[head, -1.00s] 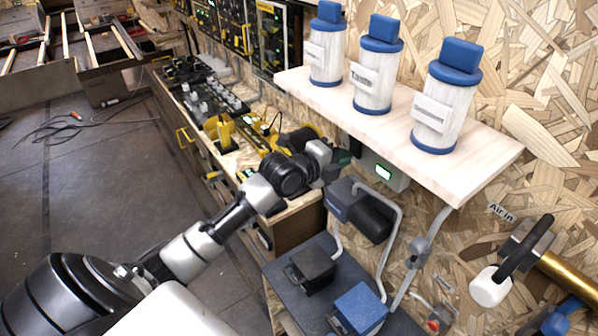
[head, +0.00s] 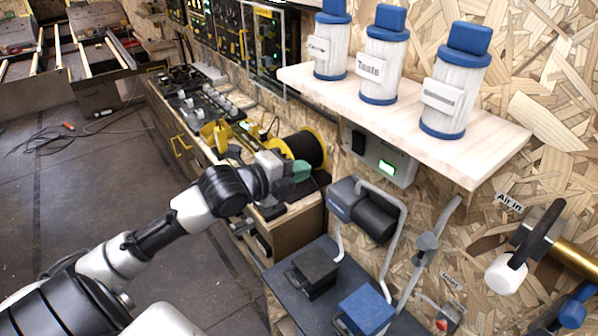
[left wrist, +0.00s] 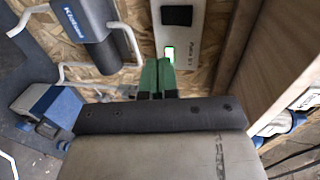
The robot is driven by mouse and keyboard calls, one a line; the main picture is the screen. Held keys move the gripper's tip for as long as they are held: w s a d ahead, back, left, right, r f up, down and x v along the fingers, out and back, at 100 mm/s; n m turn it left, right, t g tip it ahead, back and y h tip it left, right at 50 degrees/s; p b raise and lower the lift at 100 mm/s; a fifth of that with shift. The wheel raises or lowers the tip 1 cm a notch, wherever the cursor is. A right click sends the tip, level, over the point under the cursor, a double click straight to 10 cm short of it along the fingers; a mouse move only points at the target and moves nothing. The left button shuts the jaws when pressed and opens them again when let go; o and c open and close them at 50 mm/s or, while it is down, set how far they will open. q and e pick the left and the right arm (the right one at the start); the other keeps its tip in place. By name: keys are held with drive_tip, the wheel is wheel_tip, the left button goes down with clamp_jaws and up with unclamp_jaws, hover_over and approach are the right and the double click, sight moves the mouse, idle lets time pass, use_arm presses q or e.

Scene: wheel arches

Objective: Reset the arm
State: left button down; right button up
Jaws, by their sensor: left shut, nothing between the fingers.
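My left arm reaches in from the lower left of the head view. Its gripper (head: 300,171), with green fingers, is held in the air by the end of the workbench (head: 290,222), left of the wall box and below the shelf. In the left wrist view the green fingers (left wrist: 157,78) are together, with nothing between them. Behind them is the white wall box with a lit green display (left wrist: 180,28). My right gripper is in neither view.
A wooden shelf (head: 470,160) with three blue-capped canisters overhangs at right. Below it are the wall box (head: 378,162), a dark device with a bent tube (head: 362,208) and a blue block (head: 365,308). A black spool (head: 306,148) sits on the bench.

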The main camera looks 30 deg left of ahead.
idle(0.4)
use_arm(q)
drive_tip(key=a+f+n+g+y, duration=0.15)
drive_tip(key=a+f+n, duration=0.25)
drive_tip(key=f, duration=0.7)
drive_tip(key=a+f+n+g+y, duration=0.1)
drive_tip(key=a+f+n+y, duration=0.3)
drive_tip(key=f, duration=0.8)
drive_tip(key=s+f+n+g, duration=0.2)
drive_tip(key=s+f+n, duration=0.15)
drive_tip(key=f, duration=0.45)
drive_tip(key=s+f+n+g, duration=0.2)
drive_tip(key=s+f, duration=0.2)
drive_tip(key=f, duration=0.5)
drive_tip(key=s+d+f+n+g, duration=0.3)
drive_tip(key=s+d+f, duration=0.1)
drive_tip(key=s+f, duration=0.95)
drive_tip(key=s+d+f+n+g, duration=0.1)
drive_tip(key=s+d+f, duration=0.2)
drive_tip(key=s, duration=0.4)
drive_tip(key=s+d+f+n+g, duration=0.1)
drive_tip(key=s+d+f+g, duration=0.1)
drive_tip(key=s, duration=0.5)
drive_tip(key=s+d+f+n+g, duration=0.1)
drive_tip(key=s+d+f, duration=0.3)
drive_tip(key=s+d, duration=0.2)
drive_tip(key=shift+s+f, duration=0.35)
drive_tip(key=shift+s, duration=0.05)
drive_tip(key=shift+g, duration=0.25)
